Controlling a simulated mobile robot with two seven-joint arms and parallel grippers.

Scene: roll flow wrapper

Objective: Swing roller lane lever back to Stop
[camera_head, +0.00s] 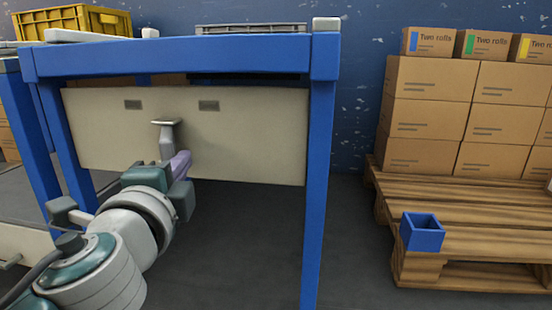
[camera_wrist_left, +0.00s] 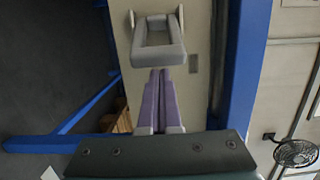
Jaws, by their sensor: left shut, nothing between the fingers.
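The lever (camera_head: 166,130) is a light grey handle on the front of a cream panel (camera_head: 255,140), between two small dark plates. In the left wrist view, the lever (camera_wrist_left: 158,55) appears as a grey loop straight ahead of the fingers. My left gripper (camera_head: 180,162) is just below and right of the lever in the head view. In the left wrist view, its purple fingers (camera_wrist_left: 160,74) are together and empty, with their tips close to the loop's edge. I cannot tell whether they touch it. My right gripper is not in view.
A blue frame (camera_head: 318,190) surrounds the panel, with a post on the right. The left dark plate (camera_head: 133,104) and right dark plate (camera_head: 209,105) are unreadable. A yellow crate (camera_head: 75,20) stands behind. A pallet (camera_head: 470,215) with boxes and a blue holder (camera_head: 421,236) is at right.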

